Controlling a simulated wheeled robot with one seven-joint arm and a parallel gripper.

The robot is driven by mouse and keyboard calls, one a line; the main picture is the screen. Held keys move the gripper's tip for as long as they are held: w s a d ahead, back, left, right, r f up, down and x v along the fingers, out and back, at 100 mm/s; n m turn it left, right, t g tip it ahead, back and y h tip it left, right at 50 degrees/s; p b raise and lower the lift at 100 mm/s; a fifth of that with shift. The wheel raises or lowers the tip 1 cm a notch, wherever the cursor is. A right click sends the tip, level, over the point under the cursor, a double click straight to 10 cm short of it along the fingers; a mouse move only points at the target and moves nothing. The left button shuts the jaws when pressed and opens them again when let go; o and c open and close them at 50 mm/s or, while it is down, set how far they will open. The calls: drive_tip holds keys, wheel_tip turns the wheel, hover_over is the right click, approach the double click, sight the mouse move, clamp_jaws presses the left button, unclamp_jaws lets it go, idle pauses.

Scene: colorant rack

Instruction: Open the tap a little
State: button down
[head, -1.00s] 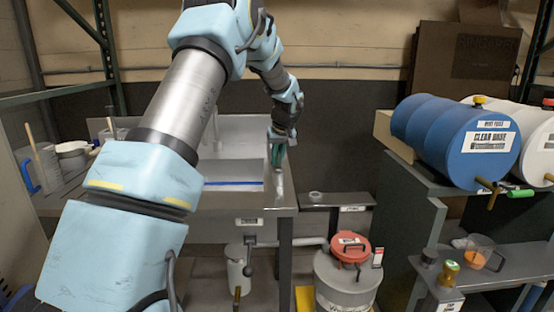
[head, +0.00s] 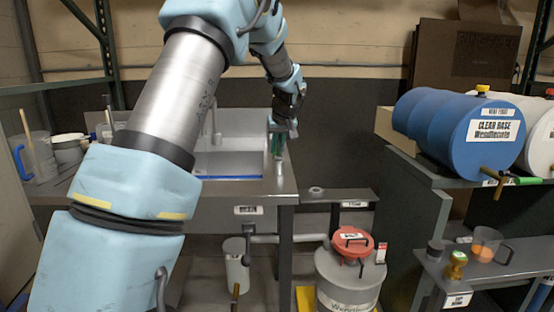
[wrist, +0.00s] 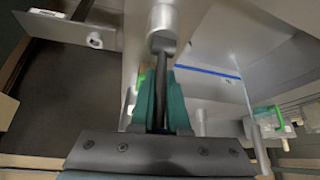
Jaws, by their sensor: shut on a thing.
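My gripper (head: 277,143) has green fingers and is at the right rim of the sink. In the wrist view the fingers (wrist: 160,108) are shut around a dark rod (wrist: 168,62), which joins a silver cylinder (wrist: 167,20). In the head view a short silver post (head: 280,168) stands on the rim just below the fingers. The sink's tall spout (head: 216,122) rises behind the basin, partly beside my arm. Whether the rod has turned cannot be told.
The steel sink (head: 285,190) has a blue line along its basin. A blue drum (head: 450,128) with a brass spigot (head: 490,186) lies on the right rack. A red-lidded can (head: 345,275) stands below. A jug (head: 487,243) sits on the lower right shelf.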

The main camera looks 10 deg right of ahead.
drive_tip(key=shift+s+f+t+b, duration=0.2)
drive_tip(key=shift+t+b, duration=0.6)
drive_tip(key=shift+b, duration=2.3)
drive_tip(key=shift+s+r+t+h+b, duration=0.1)
drive_tip(key=shift+r+t+h+b, duration=0.2)
drive_tip(key=shift+b, duration=0.55)
drive_tip(key=shift+r, duration=0.2)
drive_tip(key=c, duration=0.9)
unclamp_jaws()
drive_tip(key=shift+f, duration=0.1)
drive_tip(key=shift+s, duration=0.1)
drive_tip(key=b+v, duration=0.1)
drive_tip(key=v, duration=0.9)
drive_tip(key=shift+s+r, duration=0.25)
drive_tip(key=shift+r, duration=0.05)
